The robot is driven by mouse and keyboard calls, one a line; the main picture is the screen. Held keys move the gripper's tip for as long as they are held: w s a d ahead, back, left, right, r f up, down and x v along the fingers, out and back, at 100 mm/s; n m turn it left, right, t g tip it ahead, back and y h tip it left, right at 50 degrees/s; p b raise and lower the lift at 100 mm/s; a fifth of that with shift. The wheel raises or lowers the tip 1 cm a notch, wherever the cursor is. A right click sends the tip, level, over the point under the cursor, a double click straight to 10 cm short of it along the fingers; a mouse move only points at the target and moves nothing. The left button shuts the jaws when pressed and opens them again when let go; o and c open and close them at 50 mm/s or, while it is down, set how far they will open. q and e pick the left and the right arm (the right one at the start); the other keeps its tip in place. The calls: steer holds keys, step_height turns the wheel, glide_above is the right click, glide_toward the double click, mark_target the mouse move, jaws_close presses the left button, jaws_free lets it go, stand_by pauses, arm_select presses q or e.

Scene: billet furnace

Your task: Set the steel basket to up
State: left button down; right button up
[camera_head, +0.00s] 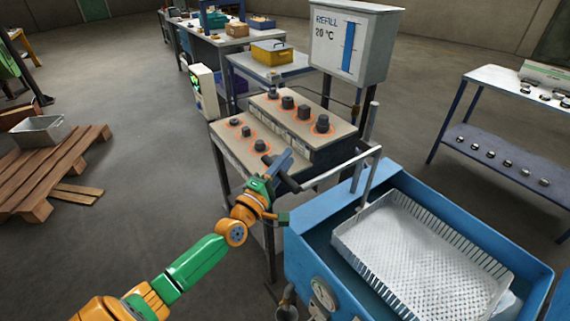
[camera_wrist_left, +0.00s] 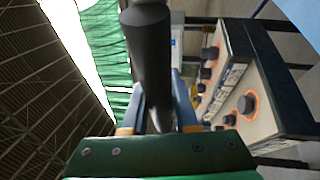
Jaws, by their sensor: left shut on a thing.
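The steel basket (camera_head: 425,262), a pale tray with slotted walls and a perforated floor, sits empty within the opening of the blue tank (camera_head: 310,262). A grey bent bar (camera_head: 345,166) rises from the basket's far left side and runs left to a dark round handle (camera_head: 285,179). My left gripper (camera_head: 281,171) is shut on this handle. In the left wrist view the dark handle (camera_wrist_left: 149,60) stands between the two fingers. I cannot tell the basket's exact height in the tank. My right gripper is not in view.
A stepped bench (camera_head: 250,150) with several dark billets in orange rings stands just beyond my left gripper. A grey box marked REFILL (camera_head: 350,45) stands behind it. A blue-legged table (camera_head: 500,145) is at right.

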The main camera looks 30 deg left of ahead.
arm_select(q)
step_height(320, 180, up, 5)
steer(key=p, duration=0.3)
steer(key=shift+r, duration=0.1)
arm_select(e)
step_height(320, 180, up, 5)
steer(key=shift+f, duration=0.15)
arm_select(q)
steer(key=shift+a+r, duration=0.1)
steer(key=c, duration=0.7)
jaws_free()
steer(key=s, duration=0.2)
steer(key=s+f, duration=0.1)
steer(key=s, duration=0.1)
steer(key=s+b, duration=0.1)
steer(key=s, duration=0.2)
steer(key=shift+f, duration=0.25)
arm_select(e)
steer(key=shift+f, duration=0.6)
